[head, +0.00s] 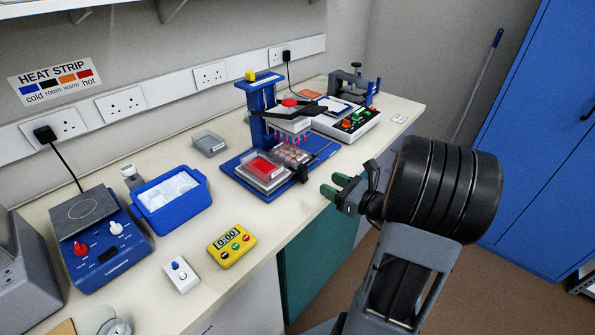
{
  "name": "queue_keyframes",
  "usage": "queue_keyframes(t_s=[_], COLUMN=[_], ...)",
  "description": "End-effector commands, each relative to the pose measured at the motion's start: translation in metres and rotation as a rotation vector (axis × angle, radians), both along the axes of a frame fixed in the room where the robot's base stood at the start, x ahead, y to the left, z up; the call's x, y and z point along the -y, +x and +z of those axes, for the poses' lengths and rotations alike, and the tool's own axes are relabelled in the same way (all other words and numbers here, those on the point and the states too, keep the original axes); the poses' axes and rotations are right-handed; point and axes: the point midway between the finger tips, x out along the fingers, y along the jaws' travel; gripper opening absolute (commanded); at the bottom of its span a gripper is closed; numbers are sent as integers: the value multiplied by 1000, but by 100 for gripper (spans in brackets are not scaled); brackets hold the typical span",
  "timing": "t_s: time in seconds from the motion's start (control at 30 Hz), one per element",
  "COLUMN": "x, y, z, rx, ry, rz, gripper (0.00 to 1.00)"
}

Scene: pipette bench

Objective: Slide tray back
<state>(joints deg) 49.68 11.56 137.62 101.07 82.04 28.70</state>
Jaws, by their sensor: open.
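A blue pipetting stand (257,118) stands on the bench with a head of red-tipped pipettes hanging under its arm. On its blue base is a tray (262,184) with a clear rim and a red middle, at the front left of the base. Several pale round wells (293,154) sit behind it, under the tips. My gripper (334,188) has green fingertips and is open and empty. It is off the bench's front edge, to the right of the tray and apart from it. A small dark block (302,172) sits at the base's front edge.
A yellow timer (231,245), a blue ice tub (172,222) and a blue hot plate unit (112,255) stand to the left. A white device with coloured buttons (347,125) stands behind at right. Bare bench lies between timer and stand.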

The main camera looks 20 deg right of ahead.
Motion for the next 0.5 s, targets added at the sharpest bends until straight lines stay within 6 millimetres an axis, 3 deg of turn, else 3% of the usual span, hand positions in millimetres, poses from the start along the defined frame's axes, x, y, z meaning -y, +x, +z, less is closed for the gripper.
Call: queue_keyframes(t_s=[0.13, 0.5], x=[4, -27], y=[13, 76], z=[-2, -2], rx=[9, 8], ry=[36, 35], rz=[-38, -34], gripper=[49, 49])
